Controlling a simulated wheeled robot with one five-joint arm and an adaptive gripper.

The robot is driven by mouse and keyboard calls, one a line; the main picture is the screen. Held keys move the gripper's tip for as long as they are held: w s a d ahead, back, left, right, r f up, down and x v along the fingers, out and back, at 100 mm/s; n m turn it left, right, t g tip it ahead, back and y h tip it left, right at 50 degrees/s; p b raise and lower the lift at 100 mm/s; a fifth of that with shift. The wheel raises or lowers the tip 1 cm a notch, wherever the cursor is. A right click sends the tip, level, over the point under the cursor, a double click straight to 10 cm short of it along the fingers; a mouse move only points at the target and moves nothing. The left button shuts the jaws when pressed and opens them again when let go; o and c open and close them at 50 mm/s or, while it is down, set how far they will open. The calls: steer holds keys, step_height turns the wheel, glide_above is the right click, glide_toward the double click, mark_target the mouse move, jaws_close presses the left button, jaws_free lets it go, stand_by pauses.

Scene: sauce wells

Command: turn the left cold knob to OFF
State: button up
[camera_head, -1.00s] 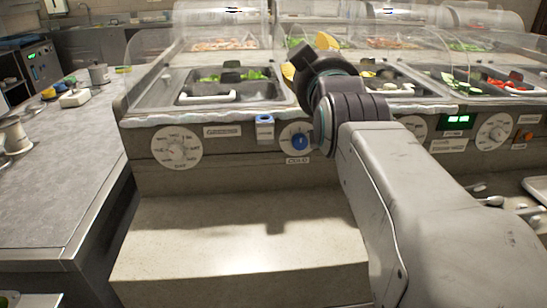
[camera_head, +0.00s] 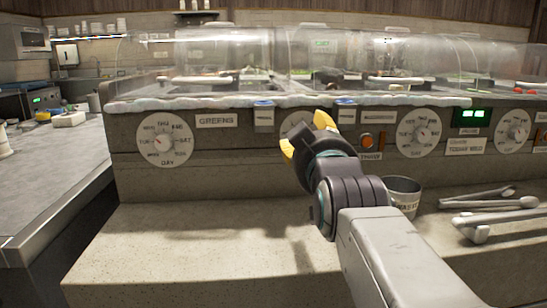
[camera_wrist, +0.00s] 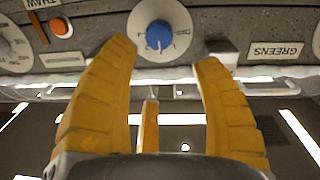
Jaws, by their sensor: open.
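The blue cold knob (camera_wrist: 159,36) sits at the middle of a round white dial (camera_wrist: 181,22) in the wrist view. Its pointer setting is too small to read. In the head view, part of the white dial (camera_head: 297,119) shows behind my gripper, and the knob and its label are hidden there. My gripper (camera_head: 306,135) is open in front of the dial, with its yellow fingers toward the panel. In the wrist view my gripper (camera_wrist: 165,56) has one finger on each side below the knob, and nothing is between the fingertips. I see no contact with the knob.
A GREENS label (camera_head: 216,121) and a day dial (camera_head: 165,139) are left of the cold dial. An orange button (camera_head: 367,141) and another dial (camera_head: 419,133) are right. A metal cup (camera_head: 403,195) and utensils (camera_head: 490,205) rest on the ledge. The ledge's left part is clear.

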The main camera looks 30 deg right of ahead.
steer(key=f+x, duration=0.1)
steer(key=x, duration=0.6)
steer(key=shift+f+b, duration=0.25)
steer(key=shift+b, duration=0.1)
steer(key=shift+w+d, duration=0.1)
steer(key=shift+w, duration=0.05)
steer(key=shift+c, duration=0.2)
jaws_close()
stand_by(0.4)
steer(key=shift+n, duration=2.9)
steer(key=shift+r, duration=0.1)
